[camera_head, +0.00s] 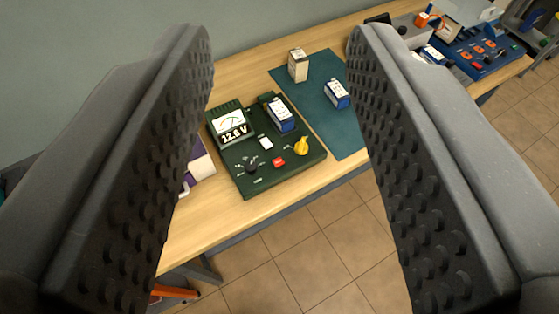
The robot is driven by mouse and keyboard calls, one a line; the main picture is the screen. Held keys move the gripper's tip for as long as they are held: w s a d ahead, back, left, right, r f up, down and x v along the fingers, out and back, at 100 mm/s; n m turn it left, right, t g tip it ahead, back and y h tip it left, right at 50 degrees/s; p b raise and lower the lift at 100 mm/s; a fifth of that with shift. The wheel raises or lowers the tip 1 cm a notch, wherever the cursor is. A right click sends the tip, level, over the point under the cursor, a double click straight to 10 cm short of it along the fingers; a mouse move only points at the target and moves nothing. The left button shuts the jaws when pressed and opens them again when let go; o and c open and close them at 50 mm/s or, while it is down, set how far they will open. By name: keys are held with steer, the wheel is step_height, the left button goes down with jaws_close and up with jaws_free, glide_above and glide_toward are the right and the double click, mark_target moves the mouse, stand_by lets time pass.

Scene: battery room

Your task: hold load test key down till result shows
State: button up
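A dark green battery tester (284,174) lies on the wooden bench, between and beyond my fingers in the picture. Its meter (230,125) has a pointer dial and a readout of 12.8 V. A blue and white battery (280,115) stands in the tester's bay. On the panel are a red key (278,162), a white key (266,143), a yellow knob (301,146) and a black knob (252,168). The key labels are too small to read. My gripper (278,50) is wide open and empty, its two ribbed fingers apart from the tester.
A teal mat (342,142) right of the tester holds a cream battery (298,65) and a blue and white battery (337,94). A white and purple object (200,164) sits left of the tester, partly hidden. A blue tray (481,50) is at the far right.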

jaws_close()
stand_by(1.4)
